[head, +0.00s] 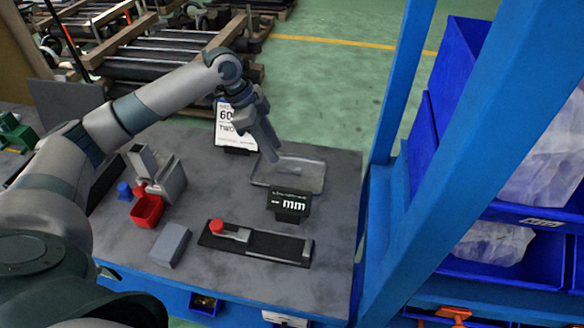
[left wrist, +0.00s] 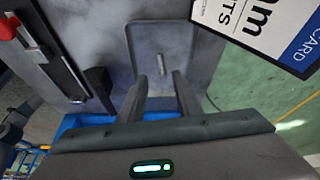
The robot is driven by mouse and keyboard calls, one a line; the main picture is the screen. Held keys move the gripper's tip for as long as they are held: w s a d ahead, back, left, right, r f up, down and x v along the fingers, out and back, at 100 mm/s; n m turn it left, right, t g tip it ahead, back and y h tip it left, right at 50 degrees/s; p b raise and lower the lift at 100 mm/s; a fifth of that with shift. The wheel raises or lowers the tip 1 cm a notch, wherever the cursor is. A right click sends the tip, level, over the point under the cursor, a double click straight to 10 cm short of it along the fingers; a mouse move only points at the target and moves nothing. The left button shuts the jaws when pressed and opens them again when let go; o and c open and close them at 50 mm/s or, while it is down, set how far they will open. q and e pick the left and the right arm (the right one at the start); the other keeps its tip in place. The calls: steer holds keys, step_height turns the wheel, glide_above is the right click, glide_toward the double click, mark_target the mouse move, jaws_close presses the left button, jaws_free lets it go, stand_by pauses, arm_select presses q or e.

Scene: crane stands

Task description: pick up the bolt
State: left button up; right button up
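The bolt (left wrist: 153,82) is a small grey metal piece lying in a shallow, see-through tray (left wrist: 133,38); in the left wrist view it shows between my fingertips. The tray also shows in the head view (head: 312,181), where I cannot clearly make out the bolt. My left gripper (left wrist: 162,80) is open, with one finger on each side of the bolt in the picture and nothing held. In the head view my left gripper (head: 272,152) points down over the tray's back left part. I cannot tell its exact height. My right gripper is not in view.
A black "mm" display (head: 290,203) stands just in front of the tray. A white card (head: 228,128) stands behind left. A black fixture with a red knob (head: 217,227), a red bin (head: 147,211) and a grey block (head: 171,245) are nearer. A blue post (head: 400,80) rises right.

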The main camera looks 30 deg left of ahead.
mark_target(284, 170)
arm_select(q)
steer(key=shift+x, duration=0.95)
steer(key=shift+d+f+p, duration=0.1)
steer(key=shift+f+p, duration=0.4)
steer(key=shift+p, duration=0.1)
steer(key=p+x, duration=0.1)
steer(key=x, duration=0.2)
steer(key=shift+w+f, duration=0.2)
steer(key=shift+f, duration=0.4)
jaws_close()
